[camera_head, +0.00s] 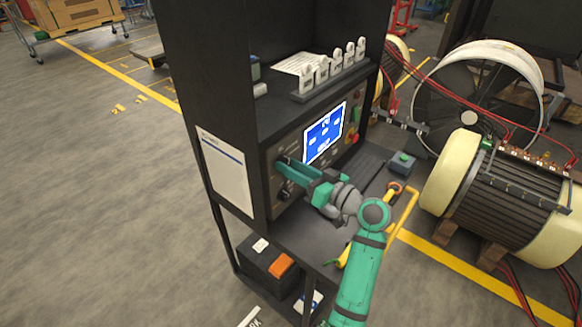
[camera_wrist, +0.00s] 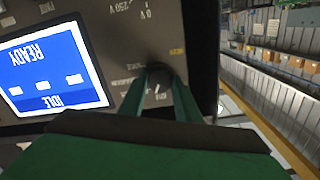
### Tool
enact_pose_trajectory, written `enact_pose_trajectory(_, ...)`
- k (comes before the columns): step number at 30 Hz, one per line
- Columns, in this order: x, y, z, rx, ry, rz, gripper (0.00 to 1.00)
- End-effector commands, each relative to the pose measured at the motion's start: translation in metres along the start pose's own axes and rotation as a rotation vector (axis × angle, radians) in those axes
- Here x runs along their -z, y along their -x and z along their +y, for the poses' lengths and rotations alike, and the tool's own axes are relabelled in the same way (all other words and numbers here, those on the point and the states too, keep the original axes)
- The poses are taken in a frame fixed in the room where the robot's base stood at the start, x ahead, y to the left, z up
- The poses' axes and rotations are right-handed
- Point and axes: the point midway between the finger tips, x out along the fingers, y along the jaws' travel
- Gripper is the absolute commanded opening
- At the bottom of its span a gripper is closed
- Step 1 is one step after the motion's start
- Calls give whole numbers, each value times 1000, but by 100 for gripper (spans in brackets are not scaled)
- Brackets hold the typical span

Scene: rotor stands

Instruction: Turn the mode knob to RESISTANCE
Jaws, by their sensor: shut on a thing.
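The mode knob (camera_wrist: 159,76) is dark and round, on the dark front panel (camera_head: 292,150) of the cabinet. My gripper (camera_wrist: 160,92) is shut on it, with one green finger on each side in the wrist view. A small white mark shows on the knob. Small labels surround it, upside down and too blurred to read surely. In the head view my gripper (camera_head: 282,163) reaches the panel left of the blue screen (camera_head: 324,133) and hides the knob. The screen reads READY and IDLE, upside down in the wrist view.
A second dark knob (camera_head: 284,195) sits below my gripper. A red button (camera_head: 355,138) is at the panel's right. A shelf above holds a row of white tags (camera_head: 333,66). A yellow-handled tool and a small green-topped box (camera_head: 402,162) lie on the worktop. A large rotor (camera_head: 505,195) stands right.

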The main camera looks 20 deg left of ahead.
Motion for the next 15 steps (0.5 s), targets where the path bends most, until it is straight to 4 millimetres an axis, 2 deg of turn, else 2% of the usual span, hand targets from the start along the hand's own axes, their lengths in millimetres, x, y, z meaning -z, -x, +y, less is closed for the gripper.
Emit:
enact_pose_trajectory(6,0,0,1,-2,-152,-4,8)
enact_pose_trajectory(15,0,0,2,-2,-275,-7,8)
